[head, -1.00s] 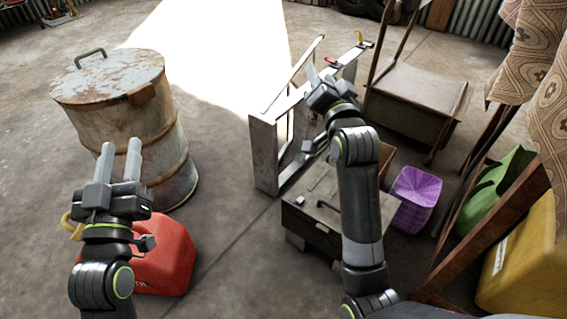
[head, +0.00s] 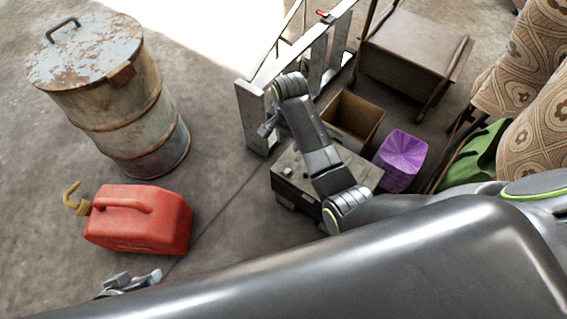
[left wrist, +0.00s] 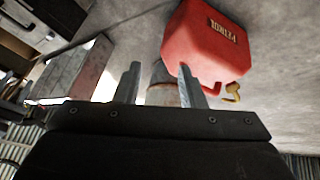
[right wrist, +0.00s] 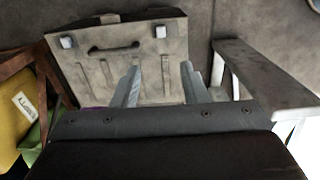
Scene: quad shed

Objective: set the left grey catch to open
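A grey case (head: 283,182) lies on the floor below my right forearm in the head view. The right wrist view shows its face (right wrist: 105,75) with a dark handle and two light grey catches. One catch (right wrist: 160,31) is nearer the metal stepladder, the other (right wrist: 67,43) nearer the yellow container. Their settings are too small to read. The ladder-side catch shows faintly in the head view (head: 287,171). My right gripper (head: 265,129) is open and empty, apart from the case, at the ladder's near end. My left gripper (head: 130,282) is open and empty near the petrol can.
A red petrol can (head: 140,222) and rusty drum (head: 115,95) stand left. The stepladder (head: 252,115) is behind the case. A cardboard box (head: 352,120), purple bin (head: 402,158) and wooden cabinet (head: 410,50) crowd the right. Floor between can and case is clear.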

